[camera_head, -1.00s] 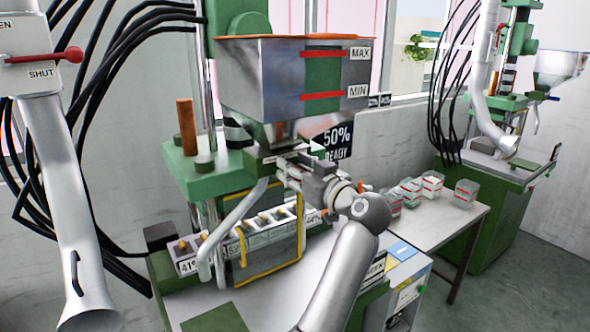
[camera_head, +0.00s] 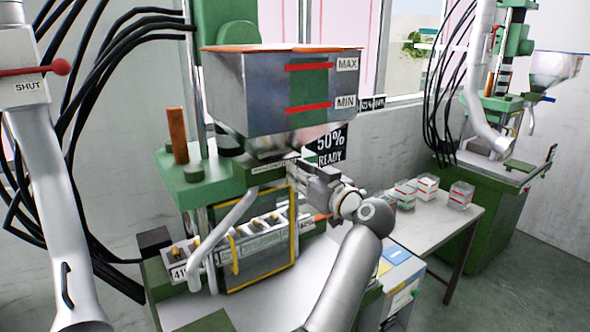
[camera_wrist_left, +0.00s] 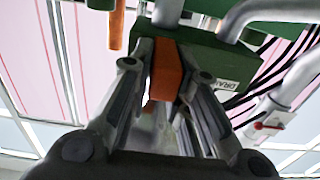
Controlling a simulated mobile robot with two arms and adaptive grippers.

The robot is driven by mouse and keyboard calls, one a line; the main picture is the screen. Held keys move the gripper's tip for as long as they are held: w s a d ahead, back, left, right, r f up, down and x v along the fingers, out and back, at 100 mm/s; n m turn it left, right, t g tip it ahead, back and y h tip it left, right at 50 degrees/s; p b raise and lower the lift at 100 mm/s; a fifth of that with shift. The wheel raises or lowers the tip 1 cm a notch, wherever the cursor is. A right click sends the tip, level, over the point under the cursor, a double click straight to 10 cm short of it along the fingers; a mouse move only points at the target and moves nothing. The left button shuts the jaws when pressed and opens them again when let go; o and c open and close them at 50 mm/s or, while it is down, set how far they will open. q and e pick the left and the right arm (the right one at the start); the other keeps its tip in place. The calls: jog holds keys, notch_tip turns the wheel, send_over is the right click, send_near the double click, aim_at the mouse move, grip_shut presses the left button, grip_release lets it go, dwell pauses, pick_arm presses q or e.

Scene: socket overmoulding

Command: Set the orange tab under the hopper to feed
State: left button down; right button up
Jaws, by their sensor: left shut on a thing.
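The hopper (camera_head: 262,95) is a grey metal bin with an orange rim and red MAX and MIN lines, above the green press. My left gripper (camera_head: 306,172) is just under it, reaching in from the lower right. In the left wrist view, its two fingers are shut on the orange tab (camera_wrist_left: 166,72), a small upright block below a green part (camera_wrist_left: 205,55). A label beside the tab seems to read DRAIN (camera_wrist_left: 229,85). In the head view my gripper hides the tab, and its setting cannot be read. My right gripper is out of view.
A sign (camera_head: 330,147) behind the hopper reads 50% READY. A yellow-edged guard (camera_head: 292,228) and bent grey pipe (camera_head: 232,222) stand below the hopper. Several clear containers (camera_head: 427,187) stand on a side table (camera_head: 432,238). A similar machine (camera_head: 470,215) is at the right.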

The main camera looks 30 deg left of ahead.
pick_arm(q)
jog(key=shift+w+d, duration=0.15)
jog(key=shift+d, duration=0.05)
jog(key=shift+a, duration=0.2)
jog(key=c, duration=1.8)
grip_release()
jog(key=shift+o, duration=2.2)
jog(key=shift+w, duration=0.15)
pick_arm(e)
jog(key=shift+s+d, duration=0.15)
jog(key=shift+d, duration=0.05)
